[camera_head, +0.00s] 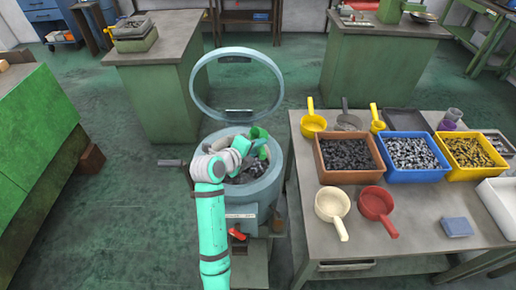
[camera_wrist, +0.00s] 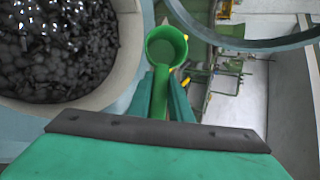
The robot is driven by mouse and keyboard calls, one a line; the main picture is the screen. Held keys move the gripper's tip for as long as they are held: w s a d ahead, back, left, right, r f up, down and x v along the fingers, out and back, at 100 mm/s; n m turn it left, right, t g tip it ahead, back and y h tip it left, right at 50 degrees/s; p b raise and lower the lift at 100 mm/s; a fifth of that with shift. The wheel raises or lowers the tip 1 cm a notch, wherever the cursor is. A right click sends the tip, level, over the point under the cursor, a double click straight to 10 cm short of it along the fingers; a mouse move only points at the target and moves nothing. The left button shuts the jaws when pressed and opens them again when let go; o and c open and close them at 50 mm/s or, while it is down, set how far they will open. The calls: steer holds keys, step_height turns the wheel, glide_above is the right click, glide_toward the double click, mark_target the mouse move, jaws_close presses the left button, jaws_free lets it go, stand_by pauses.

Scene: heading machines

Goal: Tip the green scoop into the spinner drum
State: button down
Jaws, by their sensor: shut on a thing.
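The spinner drum (camera_head: 265,190) stands in the middle of the head view, its ring-shaped lid (camera_head: 197,88) raised behind it. Dark small pieces lie inside it; they fill the left of the wrist view (camera_wrist: 55,50), within a pale rim (camera_wrist: 128,50). My gripper (camera_wrist: 166,82) is shut on the handle of the green scoop (camera_wrist: 166,48). The scoop's cup is beyond the fingertips, right of the rim in the wrist view. Its inside looks plain green, with no pieces seen. In the head view the green scoop (camera_head: 260,133) shows at the drum's back edge, partly hidden by my gripper.
A table at right (camera_head: 300,222) bears brown (camera_head: 325,174), blue (camera_head: 390,174) and yellow (camera_head: 460,174) bins of metal pieces. Cream (camera_head: 331,206) and red (camera_head: 376,203) scoops lie in front. A green machine (camera_head: 35,130) stands at left. The raised lid is close behind the scoop.

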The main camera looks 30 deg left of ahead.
steer(key=g, duration=0.1)
steer(key=w+r+m+g+y, duration=0.1)
steer(key=g, duration=0.1)
steer(key=shift+d, duration=0.4)
steer(key=g+y, duration=0.1)
steer(key=r+m+g+y, duration=0.1)
steer(key=g, duration=0.1)
steer(key=w+r+g+y, duration=0.1)
steer(key=g, duration=0.1)
steer(key=shift+w+d, duration=0.1)
steer(key=shift+d, duration=0.25)
